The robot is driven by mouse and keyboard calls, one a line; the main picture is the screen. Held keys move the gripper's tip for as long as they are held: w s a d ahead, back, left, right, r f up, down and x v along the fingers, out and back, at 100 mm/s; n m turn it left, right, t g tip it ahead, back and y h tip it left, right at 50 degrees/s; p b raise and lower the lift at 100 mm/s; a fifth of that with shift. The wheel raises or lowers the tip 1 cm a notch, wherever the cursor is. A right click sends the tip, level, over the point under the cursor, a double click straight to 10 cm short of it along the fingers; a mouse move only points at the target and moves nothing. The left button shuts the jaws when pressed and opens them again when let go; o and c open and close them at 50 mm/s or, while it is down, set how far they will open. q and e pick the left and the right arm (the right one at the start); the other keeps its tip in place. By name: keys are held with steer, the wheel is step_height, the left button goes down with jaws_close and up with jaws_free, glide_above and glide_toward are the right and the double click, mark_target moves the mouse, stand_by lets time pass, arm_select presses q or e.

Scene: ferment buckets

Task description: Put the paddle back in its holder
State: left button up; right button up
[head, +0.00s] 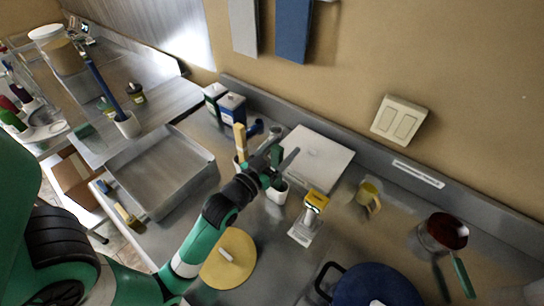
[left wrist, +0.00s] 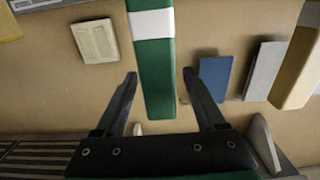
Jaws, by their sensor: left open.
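A green handle with a white band, which looks like the paddle's (left wrist: 155,70), stands between the fingers of my left gripper (left wrist: 160,95) in the left wrist view, with gaps on both sides. In the head view the green handle (head: 276,156) shows beside my left gripper (head: 279,160), which is open. A white cup-like holder (head: 278,193) stands just below it on the counter. The gripper and handle hide part of it, and I cannot tell whether the handle's lower end is inside. My right gripper is not in view.
A blue-handled tool (head: 103,86) stands in another white cup (head: 128,125) at the left. A yellow-topped device (head: 315,202), a yellow mug (head: 369,196), a yellow disc (head: 228,268) and a blue lid (head: 372,288) are nearby. A steel basin (head: 158,165) lies left.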

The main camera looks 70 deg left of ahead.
arm_select(q)
steer(key=b+v, duration=0.1)
steer(key=v, duration=0.7)
steer(key=shift+f, duration=0.15)
steer(key=p+v, duration=0.1)
steer(key=v, duration=0.2)
steer(key=shift+w, duration=0.1)
stand_by(0.3)
